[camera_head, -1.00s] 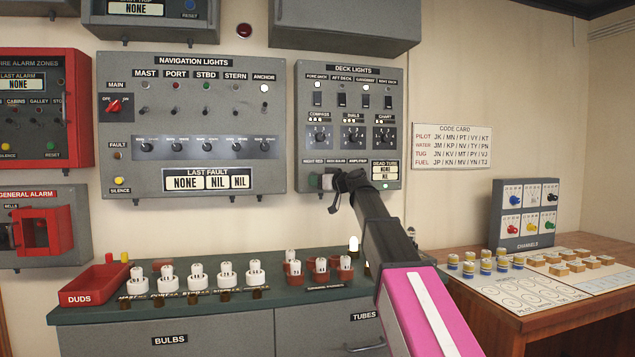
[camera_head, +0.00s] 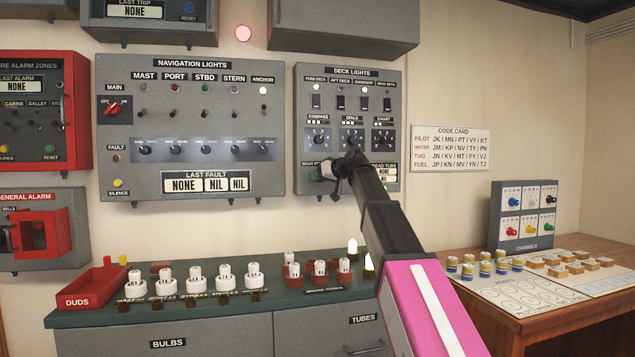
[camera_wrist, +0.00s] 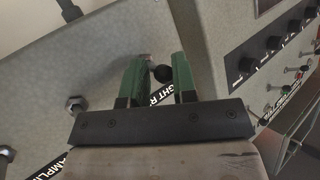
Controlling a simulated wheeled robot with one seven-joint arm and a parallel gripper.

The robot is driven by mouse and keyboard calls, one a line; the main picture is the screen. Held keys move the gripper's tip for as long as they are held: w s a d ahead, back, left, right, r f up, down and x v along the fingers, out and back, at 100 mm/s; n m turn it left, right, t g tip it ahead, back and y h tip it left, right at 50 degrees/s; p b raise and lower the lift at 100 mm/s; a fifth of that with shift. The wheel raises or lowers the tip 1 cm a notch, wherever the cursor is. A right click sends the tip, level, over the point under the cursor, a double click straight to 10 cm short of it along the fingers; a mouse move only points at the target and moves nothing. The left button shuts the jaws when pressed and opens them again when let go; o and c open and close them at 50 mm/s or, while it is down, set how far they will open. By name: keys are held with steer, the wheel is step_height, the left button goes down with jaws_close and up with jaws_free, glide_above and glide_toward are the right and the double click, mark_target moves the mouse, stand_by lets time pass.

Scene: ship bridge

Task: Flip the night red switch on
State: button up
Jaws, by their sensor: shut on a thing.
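The night red switch shows in the wrist view as a small lever with a black ball tip (camera_wrist: 163,73). It stands between the two green fingers of my gripper (camera_wrist: 158,78), beside a label partly readable as "NIGHT R". In the head view my gripper (camera_head: 331,172) is at the lower left of the grey deck lights panel (camera_head: 390,158) and hides the switch there. My gripper is shut on the switch.
The navigation lights panel (camera_head: 235,100) is on the wall to the left. Below are a green-topped counter (camera_head: 215,308) with bulbs, tubes and a red duds tray (camera_head: 88,288). A wooden desk (camera_head: 560,325) with a channels box (camera_head: 522,247) stands at the right.

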steer(key=shift+a+r+m+g+h, duration=0.3)
steer(key=shift+r+m+g+h, duration=0.4)
steer(key=shift+g, duration=0.6)
steer(key=shift+r, duration=0.1)
steer(key=o, duration=0.8)
steer(key=shift+s+a, duration=0.1)
steer(key=shift+c, duration=0.2)
steer(key=v, duration=1.1)
steer(key=shift+w, duration=0.2)
